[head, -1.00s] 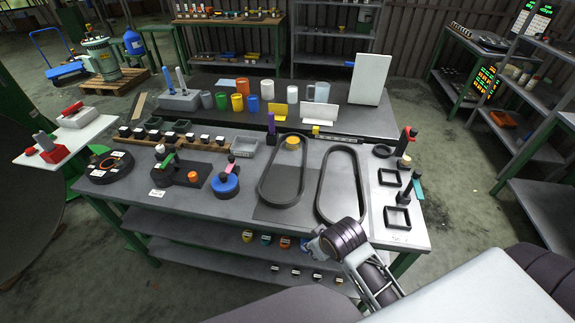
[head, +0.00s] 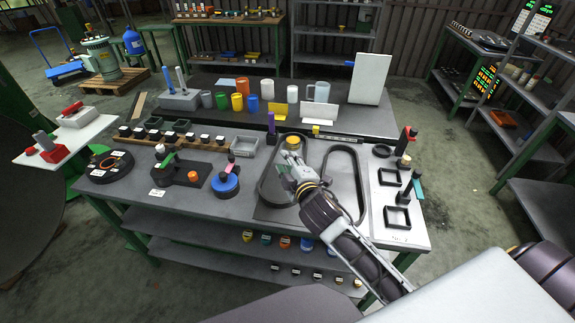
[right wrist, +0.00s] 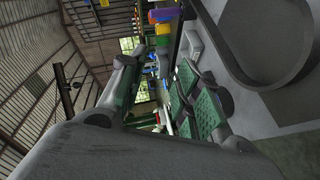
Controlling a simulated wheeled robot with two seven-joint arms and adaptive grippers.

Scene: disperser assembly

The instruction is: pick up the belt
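Two dark belts, both closed loops, are on the grey worktable. The left belt (head: 263,182) has a yellow-topped round part (head: 293,142) at its far end. The right belt (head: 361,178) is beside it, partly hidden by my right arm. My right gripper (head: 287,174) is open and empty, over the left belt's area; whether it touches the belt cannot be told. In the right wrist view its fingers (right wrist: 157,88) stand apart with green pads, and a dark belt loop (right wrist: 238,72) shows to their right. My left gripper is not in view.
A blue round part (head: 225,184) and a grey bin (head: 243,145) stand left of the belts. A white board (head: 398,215) with dark square frames and upright tools is at the right. Cups (head: 253,104) stand on the table behind.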

